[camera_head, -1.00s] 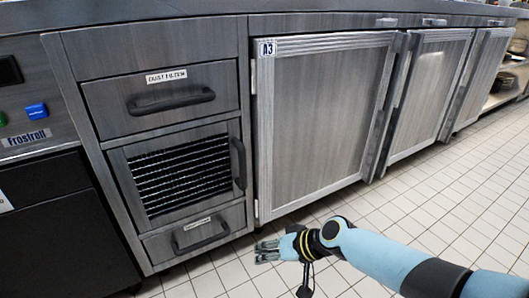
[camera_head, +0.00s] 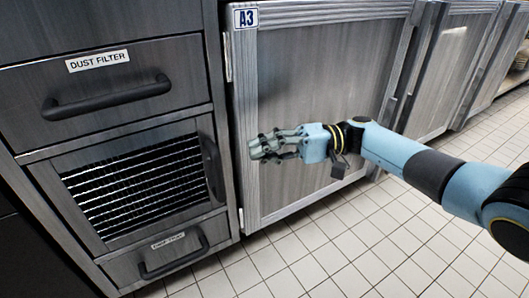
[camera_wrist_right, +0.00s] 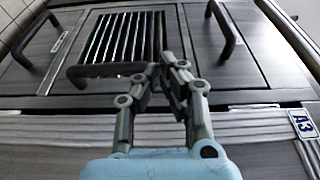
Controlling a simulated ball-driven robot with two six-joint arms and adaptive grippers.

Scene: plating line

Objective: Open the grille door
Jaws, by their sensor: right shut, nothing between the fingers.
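The grille door (camera_head: 48,192) is a grey framed panel with a dark opening crossed by light bars, and it is closed. Its dark upright bar handle (camera_head: 212,168) is on its right side. My right gripper (camera_head: 256,148) is shut and empty, to the right of that handle, in front of the A3 door. In the right wrist view, the grille door's handle (camera_wrist_right: 100,72) lies across the picture, and the shut fingertips (camera_wrist_right: 164,64) overlap its right end. I cannot tell whether they touch. My left gripper is not in view.
The dust filter drawer (camera_head: 160,58) with a bar handle is above the grille door, and a smaller drawer with a handle (camera_head: 175,260) is below. The closed A3 cabinet door (camera_head: 320,80) is right behind my right gripper. Tiled floor (camera_head: 370,240) is clear at the right.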

